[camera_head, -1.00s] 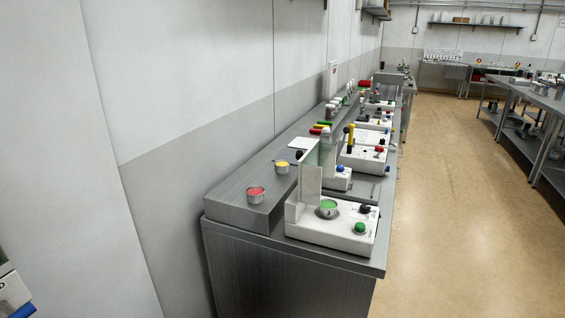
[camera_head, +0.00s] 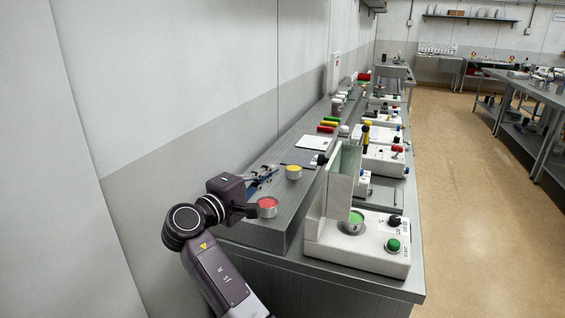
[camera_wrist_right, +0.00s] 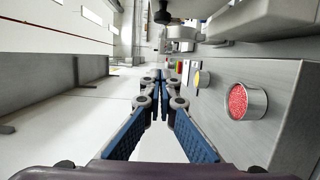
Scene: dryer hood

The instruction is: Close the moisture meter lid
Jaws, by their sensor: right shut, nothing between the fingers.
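The moisture meter (camera_head: 365,253) is a white box at the near end of the bench. It has a green-filled dish (camera_head: 355,219), a green knob and a black knob on top. Its pale lid (camera_head: 340,180) stands raised, upright at the left side of the dish, with a black knob (camera_head: 322,158) at its upper left. My right gripper (camera_head: 266,174) is left of the lid, over the raised shelf, apart from the lid. In the right wrist view its blue-padded fingers (camera_wrist_right: 160,78) are together with nothing between them. My left gripper is not in view.
A red-filled dish (camera_head: 267,207) and a yellow-filled dish (camera_head: 294,172) stand on the shelf beside my right gripper. The red dish (camera_wrist_right: 243,101) also shows in the right wrist view. Other instruments (camera_head: 384,159) line the bench behind. The floor at right is clear.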

